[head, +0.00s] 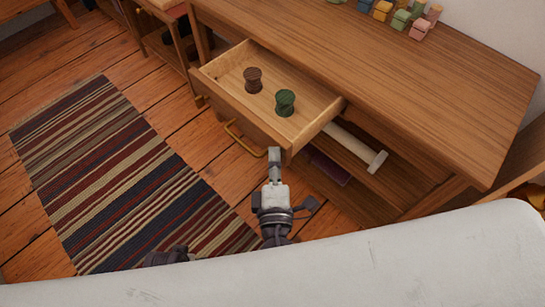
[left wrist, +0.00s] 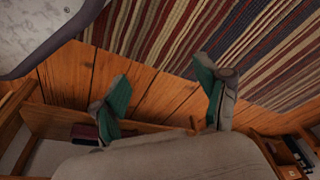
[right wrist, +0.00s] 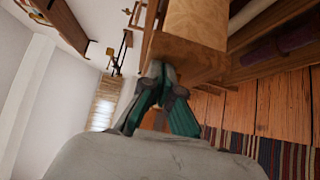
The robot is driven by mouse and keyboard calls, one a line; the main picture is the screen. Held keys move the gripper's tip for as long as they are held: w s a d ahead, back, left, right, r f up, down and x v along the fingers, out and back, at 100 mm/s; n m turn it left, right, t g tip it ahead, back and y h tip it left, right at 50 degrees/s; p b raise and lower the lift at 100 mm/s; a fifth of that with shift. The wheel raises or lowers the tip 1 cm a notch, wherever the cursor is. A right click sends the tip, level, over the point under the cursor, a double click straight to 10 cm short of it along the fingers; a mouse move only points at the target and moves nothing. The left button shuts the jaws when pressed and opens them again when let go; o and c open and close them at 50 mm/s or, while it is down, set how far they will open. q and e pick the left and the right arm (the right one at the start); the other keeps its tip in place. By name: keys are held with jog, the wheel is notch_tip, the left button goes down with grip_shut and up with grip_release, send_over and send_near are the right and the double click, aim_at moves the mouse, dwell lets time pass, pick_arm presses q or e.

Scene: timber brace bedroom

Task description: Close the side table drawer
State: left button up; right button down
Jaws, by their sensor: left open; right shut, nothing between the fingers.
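The wooden side table (head: 400,95) has its drawer (head: 228,106) pulled out toward the lower left in the head view. A brass handle (head: 243,139) is on the drawer front. A dark brown spool (head: 253,80) and a green spool (head: 285,103) stand inside. My right gripper (head: 274,153) is shut and empty at the front right corner of the drawer. In the right wrist view its fingertips (right wrist: 160,70) are close to the wooden drawer corner (right wrist: 195,28); contact is unclear. My left gripper (left wrist: 162,85) is open and empty in the left wrist view, away from the drawer.
A striped rug (head: 125,175) lies on the plank floor at the left. Colourful blocks (head: 400,18) stand at the back of the tabletop. A pale rolled item (head: 355,145) and a dark purple item (head: 330,167) are under the tabletop, right of the drawer.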

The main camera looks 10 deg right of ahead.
aim_at(341, 99)
jog(key=w+d, duration=0.2)
jog(key=d, duration=0.1)
jog(key=w+d, duration=0.2)
jog(key=d, duration=0.1)
jog(key=w+d, duration=0.2)
jog(key=shift+w+d+r+p, duration=0.1)
jog(key=shift+w+d+p, duration=0.05)
jog(key=shift+d+p, duration=0.25)
jog(key=w+d, duration=0.2)
jog(key=d, duration=0.1)
jog(key=w+d, duration=0.2)
jog(key=d, duration=0.1)
jog(key=w+d, duration=0.2)
jog(key=d, duration=0.1)
jog(key=shift+w+d, duration=0.15)
jog(key=shift+w, duration=0.25)
jog(key=shift+w+d, duration=0.2)
jog(key=shift+d, duration=0.05)
jog(key=shift+w+d, duration=0.1)
jog(key=shift+d, duration=0.15)
pick_arm(q)
jog(key=shift+s+f, duration=0.45)
jog(key=shift+f, duration=0.3)
